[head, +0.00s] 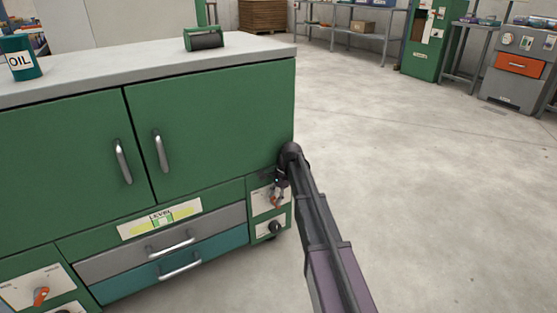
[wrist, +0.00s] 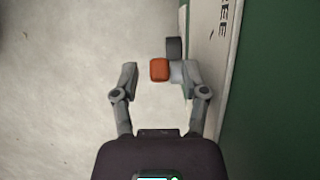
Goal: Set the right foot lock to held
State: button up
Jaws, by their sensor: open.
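The right foot lock is an orange-tipped lever (head: 276,200) on a pale label plate (head: 263,197) at the cabinet's lower right corner. In the wrist view the orange tip (wrist: 159,70) sits between the fingertips of my gripper (wrist: 157,76), nearer the right finger. The fingers are spread, with a gap on the left; I cannot tell whether the right finger touches the lever. The label plate (wrist: 208,45) shows letters that read "REE"; the rest of the word is cut off. In the head view my gripper (head: 279,184) is small and partly covers the lock.
The green cabinet (head: 215,105) fills the left, with grey and teal drawers (head: 180,264) low down. A dark knob (head: 274,227) sits under the right lock. Another orange lever (head: 41,295) is at lower left. The floor (head: 430,190) to the right is clear.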

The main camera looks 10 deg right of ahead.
jog(key=shift+s+a, duration=0.1)
jog(key=shift+s+a+h+p, duration=0.1)
jog(key=shift+a+h+p, duration=0.2)
jog(key=shift+h, duration=0.3)
jog(key=shift+s+a+f+t+h, duration=0.1)
jog(key=shift+a+f+t+h, duration=0.2)
jog(key=shift+h, duration=0.35)
jog(key=shift+s+a+f+t+h, duration=0.1)
jog(key=shift+t+h, duration=0.3)
jog(key=shift+h, duration=0.25)
jog(key=shift+w+r+p, duration=0.1)
jog(key=shift+r+p, duration=0.25)
jog(key=shift+r, duration=0.1)
notch_tip(320, 180, up, 13)
jog(key=p, duration=1.3)
notch_tip(320, 180, up, 17)
jog(key=n+p, duration=0.5)
jog(key=p, duration=1.2)
send_over(271, 198)
jog(key=s+d, duration=0.1)
jog(key=s, duration=0.9)
jog(key=shift+d, duration=0.1)
jog(key=shift+f, duration=0.1)
